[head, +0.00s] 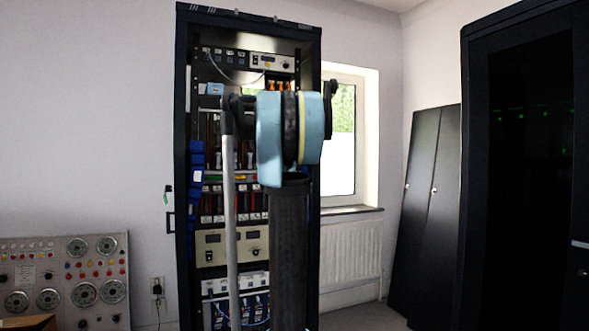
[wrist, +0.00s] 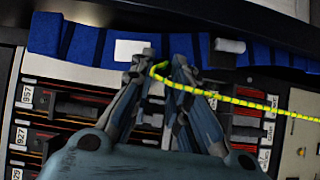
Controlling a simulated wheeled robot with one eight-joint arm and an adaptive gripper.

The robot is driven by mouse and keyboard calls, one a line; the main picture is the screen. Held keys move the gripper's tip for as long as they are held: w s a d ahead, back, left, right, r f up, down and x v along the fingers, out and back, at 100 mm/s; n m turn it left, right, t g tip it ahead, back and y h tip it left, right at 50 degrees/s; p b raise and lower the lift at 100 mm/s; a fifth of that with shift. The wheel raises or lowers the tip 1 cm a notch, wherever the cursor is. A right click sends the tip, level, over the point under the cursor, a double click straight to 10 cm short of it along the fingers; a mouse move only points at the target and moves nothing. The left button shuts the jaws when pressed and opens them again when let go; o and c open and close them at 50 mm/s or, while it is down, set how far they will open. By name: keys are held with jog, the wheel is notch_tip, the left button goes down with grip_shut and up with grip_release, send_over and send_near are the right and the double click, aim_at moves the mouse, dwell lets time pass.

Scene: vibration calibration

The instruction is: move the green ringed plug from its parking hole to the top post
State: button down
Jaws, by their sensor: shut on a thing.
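My gripper (wrist: 160,72) shows in the wrist view, its two fingers closed around a small green plug end (wrist: 154,68). A yellow-green cable (wrist: 245,102) with dark bands runs from it to the right, past the right finger. Most of the plug is hidden between the fingertips, so its ring cannot be made out. In the head view my arm covers the middle of the rack and hides the gripper and plug. I cannot pick out the top post or the parking hole in either view.
The tall dark rack (head: 183,120) holds several modules. Blue blocks (wrist: 84,45) with a white label and rows of labelled modules lie close around the fingers. A control panel (head: 60,275) stands at left, dark cabinets (head: 432,200) at right. A window (head: 342,140) is behind.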

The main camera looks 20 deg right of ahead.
jog(key=shift+w+a, duration=0.2)
jog(key=shift+w, duration=1)
jog(key=shift+w+a, duration=0.2)
jog(key=shift+w, duration=1)
jog(key=shift+w, duration=0.85)
dwell(1.5)
jog(key=c, duration=1.5)
grip_release()
jog(key=shift+o, duration=0.2)
jog(key=shift+s, duration=0.1)
jog(key=shift+v, duration=2.45)
jog(key=shift+a, duration=0.1)
